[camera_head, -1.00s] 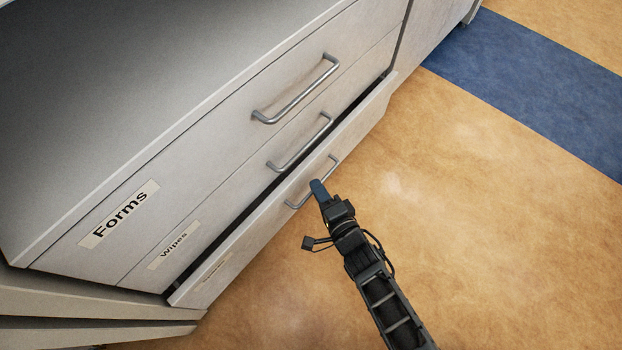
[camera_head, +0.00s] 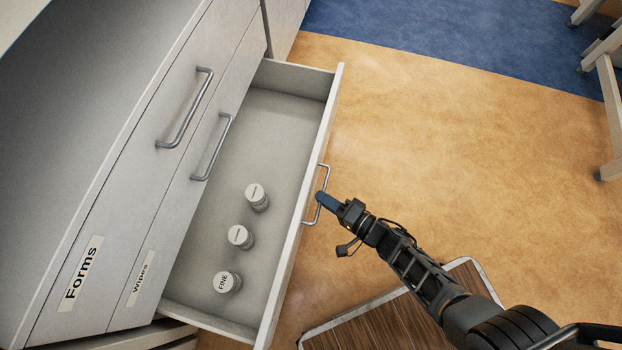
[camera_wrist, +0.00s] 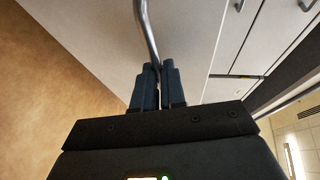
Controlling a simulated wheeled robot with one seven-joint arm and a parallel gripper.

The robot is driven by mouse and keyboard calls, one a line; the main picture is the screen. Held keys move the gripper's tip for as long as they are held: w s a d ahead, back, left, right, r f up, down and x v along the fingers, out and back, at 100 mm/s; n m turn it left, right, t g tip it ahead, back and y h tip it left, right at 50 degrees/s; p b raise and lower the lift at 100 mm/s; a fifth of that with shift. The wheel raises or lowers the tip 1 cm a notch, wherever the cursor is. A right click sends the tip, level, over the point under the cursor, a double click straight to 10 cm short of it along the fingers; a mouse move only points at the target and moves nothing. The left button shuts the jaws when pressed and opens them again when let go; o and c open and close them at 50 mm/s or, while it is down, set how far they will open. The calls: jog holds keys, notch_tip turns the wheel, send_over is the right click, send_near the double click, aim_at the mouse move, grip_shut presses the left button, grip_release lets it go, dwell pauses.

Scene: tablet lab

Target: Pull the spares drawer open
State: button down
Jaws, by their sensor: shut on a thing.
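The bottom drawer (camera_head: 307,180) stands well open in the head view, its grey inside showing. Its front label is not visible now. My gripper (camera_head: 321,197) is shut on the drawer's metal bar handle (camera_head: 326,176), at about the middle of the bar. In the wrist view the blue fingers (camera_wrist: 158,85) close on the handle (camera_wrist: 146,35), which runs up from between them. Several round white-lidded containers (camera_head: 239,237) stand in the drawer; one lid reads "FINE".
The Forms drawer (camera_head: 120,230) and the Wipes drawer (camera_head: 165,225) above are shut. A wood-topped surface with a pale rim (camera_head: 398,325) lies below my arm. Table legs with casters (camera_head: 608,110) stand at right. Floor (camera_head: 440,150) beyond the drawer is clear.

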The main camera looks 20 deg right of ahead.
jog(key=shift+s+d, duration=0.3)
jog(key=shift+d, duration=0.2)
jog(key=c, duration=1.2)
grip_release()
jog(key=shift+p+v, duration=0.95)
jog(key=shift+v, duration=2.85)
jog(key=shift+s+d, duration=0.1)
